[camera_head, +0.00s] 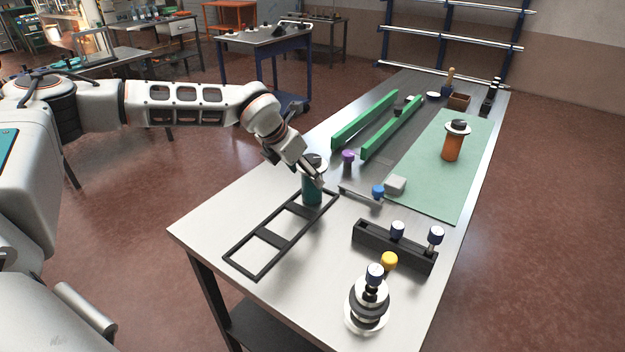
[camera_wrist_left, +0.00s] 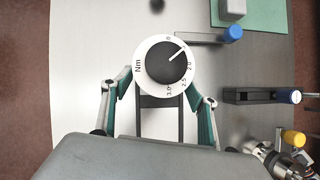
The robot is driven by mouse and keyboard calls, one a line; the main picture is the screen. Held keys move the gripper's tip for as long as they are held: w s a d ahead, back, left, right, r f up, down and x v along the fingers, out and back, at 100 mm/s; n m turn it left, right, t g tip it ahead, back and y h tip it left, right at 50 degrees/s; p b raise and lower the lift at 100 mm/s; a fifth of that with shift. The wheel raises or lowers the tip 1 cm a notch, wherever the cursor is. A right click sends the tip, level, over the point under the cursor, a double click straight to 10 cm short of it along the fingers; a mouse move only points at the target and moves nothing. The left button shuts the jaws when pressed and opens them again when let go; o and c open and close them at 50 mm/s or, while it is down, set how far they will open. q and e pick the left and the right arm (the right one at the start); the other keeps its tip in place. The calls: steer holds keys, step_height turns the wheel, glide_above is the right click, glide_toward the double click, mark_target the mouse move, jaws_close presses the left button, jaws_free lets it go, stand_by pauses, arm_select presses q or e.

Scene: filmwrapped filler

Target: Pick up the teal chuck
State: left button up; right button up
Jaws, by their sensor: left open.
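The teal chuck (camera_head: 312,191) stands upright at one end of a black frame on the metal table in the head view. It has a white dial disc with a black knob on top. In the left wrist view the dial (camera_wrist_left: 146,82) shows from above and hides the body below it. My left gripper (camera_head: 317,178) is at the chuck, reaching down from the upper left. In the wrist view its open fingers (camera_wrist_left: 158,108) lie either side, just below the dial; I cannot tell whether they touch it. My right gripper is not in view.
The black frame (camera_head: 262,270) lies flat toward the near left. An orange chuck (camera_head: 452,149) with a similar dial stands on the green mat (camera_head: 425,190). A purple-topped piece (camera_head: 348,158), a blue-topped tool (camera_head: 378,191) and a black rack (camera_head: 385,250) stand nearby. Green rails (camera_head: 365,118) lie behind.

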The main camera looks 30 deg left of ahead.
mark_target(312, 183)
arm_select(q)
steer(key=shift+w+d+f, duration=0.1)
steer(key=shift+w+f, duration=0.1)
steer(key=shift+f, duration=0.2)
steer(key=p+x, duration=0.1)
steer(key=x, duration=0.3)
steer(key=shift+w+f, duration=0.1)
steer(key=shift+f, duration=0.3)
steer(key=shift+c, duration=1.2)
steer(key=c, duration=1.3)
steer(key=shift+w+r, duration=0.1)
steer(key=shift+r, duration=0.05)
jaws_close()
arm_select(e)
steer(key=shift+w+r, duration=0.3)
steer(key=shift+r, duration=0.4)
